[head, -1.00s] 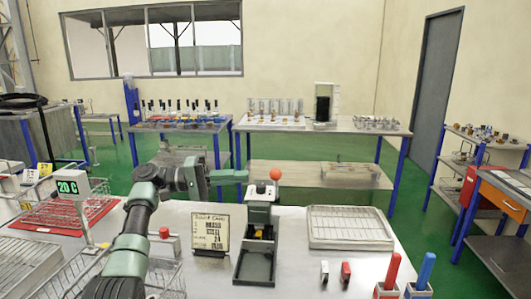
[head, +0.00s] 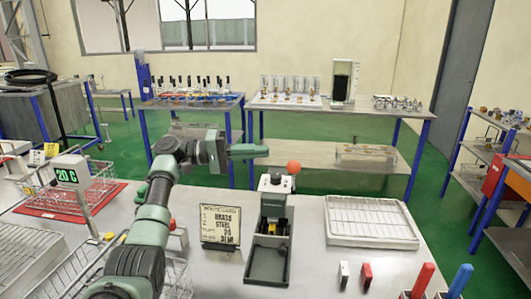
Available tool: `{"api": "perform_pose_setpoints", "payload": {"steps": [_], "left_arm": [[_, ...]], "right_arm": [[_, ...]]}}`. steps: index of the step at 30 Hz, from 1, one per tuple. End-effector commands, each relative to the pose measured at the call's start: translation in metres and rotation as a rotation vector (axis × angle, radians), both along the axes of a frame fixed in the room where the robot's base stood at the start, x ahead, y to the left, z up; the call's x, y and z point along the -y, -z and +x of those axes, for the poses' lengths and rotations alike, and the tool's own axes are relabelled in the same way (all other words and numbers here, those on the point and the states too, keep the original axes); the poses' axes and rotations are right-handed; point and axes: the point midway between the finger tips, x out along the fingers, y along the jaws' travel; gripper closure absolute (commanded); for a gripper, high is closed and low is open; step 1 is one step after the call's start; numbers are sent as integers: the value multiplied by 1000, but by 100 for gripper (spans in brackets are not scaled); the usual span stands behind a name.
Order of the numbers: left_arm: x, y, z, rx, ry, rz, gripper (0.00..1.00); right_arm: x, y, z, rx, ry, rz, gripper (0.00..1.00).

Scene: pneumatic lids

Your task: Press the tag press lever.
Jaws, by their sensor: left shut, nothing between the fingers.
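A small yellow piece (head: 271,230) sits inside the press. My left gripper (head: 262,151) is shut and empty. In the picture it lies just left of and slightly above the knob, with a small gap between them. I cannot tell the depth between them. My right gripper is not in view.
A sign (head: 220,225) stands left of the press. A wire tray (head: 372,222) lies to its right. White (head: 343,275) and red (head: 366,276) small blocks stand front right, near red (head: 422,281) and blue (head: 460,281) handles.

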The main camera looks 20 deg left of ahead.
Motion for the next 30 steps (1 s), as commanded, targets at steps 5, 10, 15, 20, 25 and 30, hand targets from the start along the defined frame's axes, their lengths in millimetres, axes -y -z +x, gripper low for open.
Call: {"api": "perform_pose_setpoints", "payload": {"steps": [5,10,15,20,25,30], "left_arm": [[35,-6,14,-1,4,-2,100],[69,-7,30,-1,3,-2,100],[77,-2,18,-1,-1,2,100],[79,1,3,0,0,0,100],[79,4,-5,1,0,0,100],[79,5,-6,1,-1,-1,100]], "right_arm": [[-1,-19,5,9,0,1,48],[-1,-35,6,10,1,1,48],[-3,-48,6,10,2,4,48],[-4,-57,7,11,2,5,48],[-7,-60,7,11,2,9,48],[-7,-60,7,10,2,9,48]]}}
